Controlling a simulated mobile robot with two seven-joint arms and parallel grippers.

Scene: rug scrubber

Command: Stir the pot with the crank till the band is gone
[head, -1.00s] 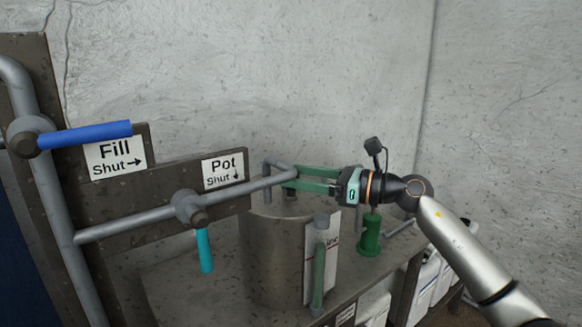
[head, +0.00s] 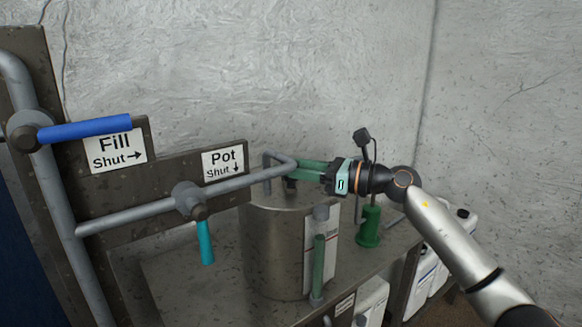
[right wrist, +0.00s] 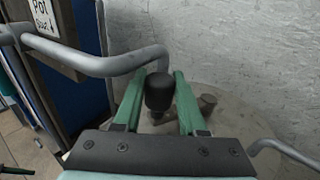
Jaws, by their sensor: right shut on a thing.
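The grey metal pot (head: 272,250) stands on the bench below the pipe. My right gripper (head: 294,172) is above the pot's top, its green fingers shut on the black knob of the crank. In the right wrist view the crank knob (right wrist: 158,92) sits upright between the fingers (right wrist: 158,84); most of the crank arm is hidden. An upright sight tube (head: 318,265) with green contents is on the pot's front, beside a white label plate. I cannot make out a separate band in it. My left gripper is not in view.
The blue Fill handle (head: 85,129) points right. The cyan Pot handle (head: 205,242) hangs down. The grey pipe (head: 240,184) bends close beside my right fingers. A green fitting (head: 369,228) stands right of the pot. White jugs (head: 425,275) are below and right.

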